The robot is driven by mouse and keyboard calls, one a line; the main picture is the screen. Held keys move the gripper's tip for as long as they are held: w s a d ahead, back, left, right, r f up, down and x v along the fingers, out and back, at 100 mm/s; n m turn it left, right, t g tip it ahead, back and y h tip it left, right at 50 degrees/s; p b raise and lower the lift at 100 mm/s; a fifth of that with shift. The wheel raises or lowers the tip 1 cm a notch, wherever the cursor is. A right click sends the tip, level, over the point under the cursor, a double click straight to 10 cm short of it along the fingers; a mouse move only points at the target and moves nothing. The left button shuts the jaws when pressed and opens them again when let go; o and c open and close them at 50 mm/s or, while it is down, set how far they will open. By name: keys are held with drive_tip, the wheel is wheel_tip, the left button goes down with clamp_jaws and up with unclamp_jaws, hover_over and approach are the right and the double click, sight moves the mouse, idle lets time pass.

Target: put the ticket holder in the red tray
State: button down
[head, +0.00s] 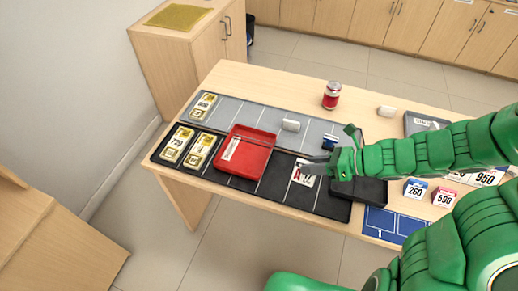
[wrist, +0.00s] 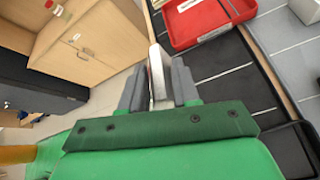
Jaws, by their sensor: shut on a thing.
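My gripper (head: 322,165) is shut on the ticket holder (head: 303,173), a thin upright piece with a white face and red and black print. In the wrist view it shows edge-on as a pale slab (wrist: 157,75) between the two grey fingers (wrist: 158,90). It is in front of the black mat, right of the red tray; whether it touches the mat I cannot tell. The red tray (head: 262,137) lies on the mats left of my gripper, with a white strip inside. In the wrist view the tray (wrist: 225,22) is at the top right.
Yellow number cards (head: 201,151) stand left of the tray. A white roll (head: 291,125), a small blue item (head: 330,141) and a red can (head: 332,95) are behind. A black box (head: 360,190) is beside my gripper. Number blocks (head: 415,190) and a blue mat (head: 395,223) are at right.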

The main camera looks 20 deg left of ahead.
drive_tip(key=a+n+g, duration=0.1)
drive_tip(key=a, duration=1.3)
hover_over(252, 150)
drive_tip(key=s, duration=0.2)
drive_tip(key=f, duration=0.7)
drive_tip(key=shift+w+d+f, duration=0.15)
drive_tip(key=shift+w+d, duration=0.1)
drive_tip(key=shift+d, duration=0.15)
drive_tip(key=shift+w+a+f, duration=0.4)
drive_tip(key=shift+w+f, duration=0.15)
drive_tip(key=shift+f, duration=0.25)
drive_tip(key=shift+w+f, duration=0.1)
drive_tip(key=shift+f, duration=1.5)
drive_tip(key=shift+f, duration=0.15)
drive_tip(key=c, duration=0.8)
unclamp_jaws()
